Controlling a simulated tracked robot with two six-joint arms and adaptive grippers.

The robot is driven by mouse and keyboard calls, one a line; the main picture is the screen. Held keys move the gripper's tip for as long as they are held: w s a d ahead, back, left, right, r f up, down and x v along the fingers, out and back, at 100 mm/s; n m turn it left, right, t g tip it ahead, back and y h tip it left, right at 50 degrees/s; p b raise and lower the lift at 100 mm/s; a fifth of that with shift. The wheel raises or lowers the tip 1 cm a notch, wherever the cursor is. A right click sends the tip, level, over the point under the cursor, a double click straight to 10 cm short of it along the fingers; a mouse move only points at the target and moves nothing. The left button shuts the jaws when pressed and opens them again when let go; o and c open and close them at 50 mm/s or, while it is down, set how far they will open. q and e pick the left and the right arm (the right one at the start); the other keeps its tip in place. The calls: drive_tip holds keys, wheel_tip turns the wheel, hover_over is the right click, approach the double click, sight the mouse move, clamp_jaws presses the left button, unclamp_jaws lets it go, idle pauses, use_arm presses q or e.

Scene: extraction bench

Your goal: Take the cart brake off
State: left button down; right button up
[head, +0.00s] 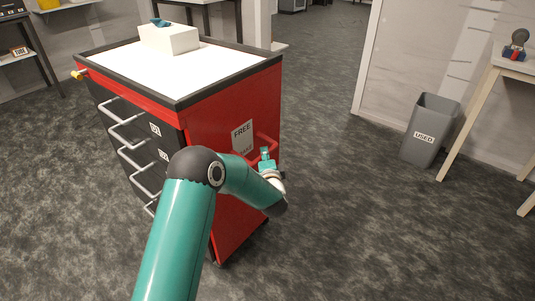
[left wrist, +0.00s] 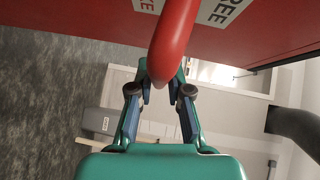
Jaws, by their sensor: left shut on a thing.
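The red cart (head: 230,103) stands left of centre, its drawer front to the left. On its red side is a pale plate (head: 243,137) reading FREE above, with lower lettering partly hidden. The red brake lever (head: 268,137) is beside the plate. My left gripper (head: 265,156) is at the lever, partly hidden by its own wrist. In the left wrist view, the tapered lever (left wrist: 174,45) comes down between the fingers of my left gripper (left wrist: 164,83), which is shut on it. The plate (left wrist: 222,10) shows behind the lever. My right gripper is not in view.
A white box (head: 169,40) with a teal item sits on the cart's white top. A grey bin (head: 431,130) marked USED stands at right, beside a wooden table (head: 475,100). The floor between cart and bin is clear.

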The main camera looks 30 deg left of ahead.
use_arm(q)
drive_tip(key=r+n+g+h+p, duration=0.1)
drive_tip(key=r+p, duration=0.1)
drive_tip(key=p, duration=0.1)
drive_tip(key=a+r+n+h+p, duration=0.1)
drive_tip(key=r+n+p, duration=0.1)
drive_tip(key=p, duration=0.2)
drive_tip(key=shift+w+r+g+h, duration=0.1)
drive_tip(key=shift+r+g+h, duration=0.05)
drive_tip(key=shift+g+h, duration=0.2)
drive_tip(key=shift+r+p, duration=0.1)
drive_tip(key=shift+p, duration=0.35)
drive_tip(key=shift+a+r, duration=0.1)
drive_tip(key=shift+r, duration=0.05)
drive_tip(key=c, duration=1.1)
unclamp_jaws()
drive_tip(key=v, duration=1.2)
